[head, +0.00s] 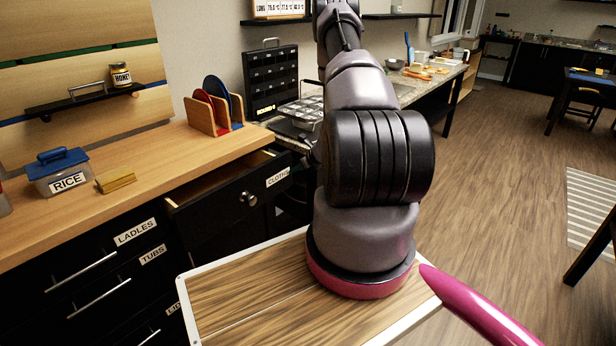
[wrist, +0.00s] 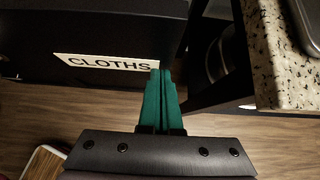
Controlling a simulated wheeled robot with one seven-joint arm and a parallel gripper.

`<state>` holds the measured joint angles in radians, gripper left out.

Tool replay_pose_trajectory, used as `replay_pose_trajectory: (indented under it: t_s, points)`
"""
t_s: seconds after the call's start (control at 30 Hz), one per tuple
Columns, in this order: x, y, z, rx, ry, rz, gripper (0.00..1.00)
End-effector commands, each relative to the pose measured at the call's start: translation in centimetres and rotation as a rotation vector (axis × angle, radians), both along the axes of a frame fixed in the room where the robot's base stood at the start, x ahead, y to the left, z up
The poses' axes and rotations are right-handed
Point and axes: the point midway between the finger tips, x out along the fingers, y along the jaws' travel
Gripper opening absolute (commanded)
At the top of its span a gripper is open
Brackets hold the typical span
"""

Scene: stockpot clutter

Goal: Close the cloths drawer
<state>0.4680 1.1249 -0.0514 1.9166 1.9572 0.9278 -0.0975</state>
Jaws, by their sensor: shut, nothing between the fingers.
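The cloths drawer (head: 228,203) is black with a round metal knob and a white CLOTHS label, and it stands pulled out from the cabinet under the wooden counter in the head view. In the wrist view its dark front (wrist: 100,38) fills the upper left, with the label just left of the fingertips. My gripper (wrist: 162,72) has green fingers pressed together with nothing between them. The fingertips overlap the drawer front near the label's right end; I cannot tell whether they touch it.
Shut drawers labelled LADLES (head: 135,232) and TUBS (head: 152,255) are left of the cloths drawer. A speckled stone counter (wrist: 278,60) juts out close right of my fingers. A rice box (head: 58,172) and plate rack (head: 214,115) stand on the wooden counter. Open floor lies to the right.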

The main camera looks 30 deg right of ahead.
Motion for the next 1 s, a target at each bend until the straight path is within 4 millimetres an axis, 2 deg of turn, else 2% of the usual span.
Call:
replay_pose_trajectory:
  t_s: [0.03,0.2,0.5,0.7,1.0]
  points:
    - [1.4,0.7,0.0,-0.001,-0.003,0.005,0.0]
    - [5.2,2.0,0.0,-0.001,-0.003,0.005,0.0]
    - [9.9,3.6,0.0,0.0,-0.002,0.001,0.0]
    - [11.1,4.0,0.0,0.0,0.0,0.0,0.0]
    - [11.6,4.3,0.1,0.002,-0.004,-0.001,0.0]
